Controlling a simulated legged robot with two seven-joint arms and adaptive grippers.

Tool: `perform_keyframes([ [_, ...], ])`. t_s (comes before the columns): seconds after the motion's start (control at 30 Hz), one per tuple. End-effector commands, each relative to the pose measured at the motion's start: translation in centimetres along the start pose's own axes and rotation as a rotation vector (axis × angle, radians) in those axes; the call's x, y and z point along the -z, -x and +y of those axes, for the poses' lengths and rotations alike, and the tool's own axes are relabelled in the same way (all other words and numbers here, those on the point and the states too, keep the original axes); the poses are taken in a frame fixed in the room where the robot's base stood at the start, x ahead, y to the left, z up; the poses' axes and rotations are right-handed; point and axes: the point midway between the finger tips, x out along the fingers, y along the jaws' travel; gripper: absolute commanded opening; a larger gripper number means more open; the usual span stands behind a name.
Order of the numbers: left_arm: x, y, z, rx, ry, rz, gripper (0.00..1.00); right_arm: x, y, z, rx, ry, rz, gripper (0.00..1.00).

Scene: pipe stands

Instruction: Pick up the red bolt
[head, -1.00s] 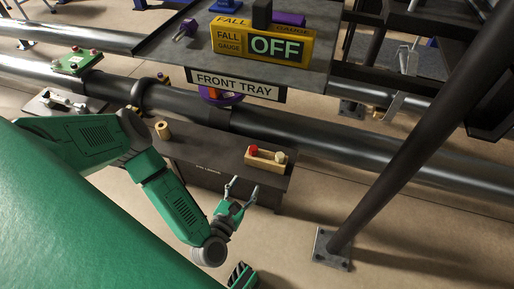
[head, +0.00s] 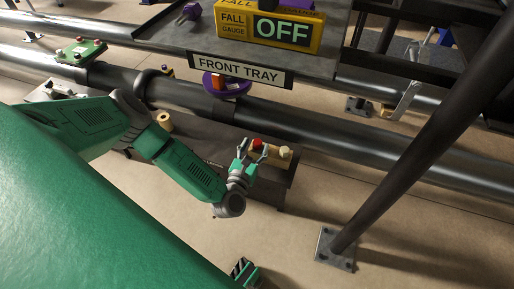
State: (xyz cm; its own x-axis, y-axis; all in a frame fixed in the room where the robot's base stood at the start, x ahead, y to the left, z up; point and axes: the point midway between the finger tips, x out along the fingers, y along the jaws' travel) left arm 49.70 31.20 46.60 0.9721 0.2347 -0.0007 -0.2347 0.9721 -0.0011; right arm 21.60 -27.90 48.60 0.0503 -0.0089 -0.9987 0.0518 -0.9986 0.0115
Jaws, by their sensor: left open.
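The red bolt (head: 257,144) stands at the left end of a small light wooden block (head: 271,156) on a low dark bench. A cream-coloured bolt (head: 285,153) stands at the block's right end. My left gripper (head: 253,147) is open, with its fingers apart at the red bolt, one to the left and one to the right in the picture. I cannot tell whether they touch the bolt or how deep they reach. The fingers and palm hide part of the block.
A tray labelled FRONT TRAY (head: 239,69) juts out above and behind the bench, with a yellow OFF box (head: 268,28) on it. Long dark pipes (head: 345,136) run behind. A slanted post (head: 425,135) stands at right. A tan spool (head: 164,122) sits left on the bench.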

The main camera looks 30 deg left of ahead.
Motion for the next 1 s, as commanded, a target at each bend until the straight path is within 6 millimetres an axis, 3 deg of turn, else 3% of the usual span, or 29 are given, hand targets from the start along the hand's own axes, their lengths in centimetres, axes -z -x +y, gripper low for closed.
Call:
perform_keyframes([
  [0.13,0.1,-1.7,0.0,0.0,0.001,0.0,0.48,0.0,-0.6,0.0,0.0,-0.001,0.0,0.84],
  [0.4,0.1,-2.0,0.1,0.001,0.003,0.001,0.48,0.0,-0.5,0.0,0.0,-0.001,0.0,0.84],
  [0.47,0.1,-2.0,0.1,0.001,0.003,0.001,0.31,0.0,-0.5,0.0,0.0,-0.001,0.0,0.84],
  [0.53,0.1,-2.0,0.1,0.001,0.003,0.001,0.06,0.0,-0.5,0.0,0.0,0.0,0.0,0.84],
  [0.57,0.1,-2.0,0.1,0.001,0.003,0.001,0.0,0.0,-0.5,0.0,0.0,0.0,0.0,0.84],
  [0.87,0.0,-2.0,0.1,0.001,0.002,0.001,0.0,0.0,-0.5,0.0,0.0,0.0,0.0,0.84],
  [1.0,-1.4,-2.1,0.1,0.001,0.003,0.0,0.0,0.0,0.1,0.0,0.0,0.0,0.0,0.84],
])
